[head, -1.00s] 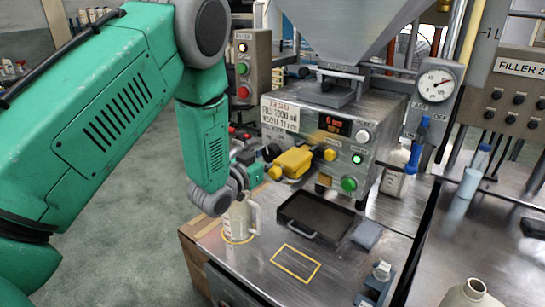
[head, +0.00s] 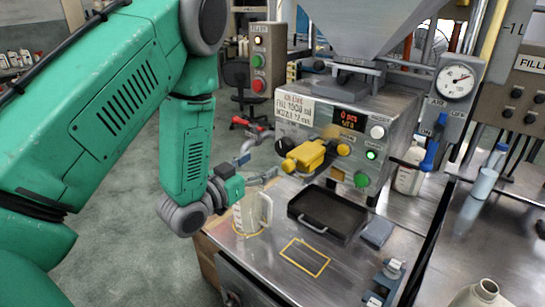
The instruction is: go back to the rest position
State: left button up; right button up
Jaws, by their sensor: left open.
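My left gripper (head: 261,167) is open, with its two grey fingers apart and nothing seen between them. It hangs left of the filling machine (head: 337,120), above and beside a translucent jug with a handle (head: 250,212). The jug stands upright inside a yellow ring marking at the left edge of the metal bench. The yellow valve handle (head: 306,156) on the machine front is just right of my fingers, with a visible gap. My right gripper is not in view.
A black tray (head: 327,214) lies below the machine. A yellow outlined square (head: 304,257) on the bench is empty. Open floor lies left.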

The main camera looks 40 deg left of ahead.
pick_arm(q)
jog(key=shift+s, duration=0.95)
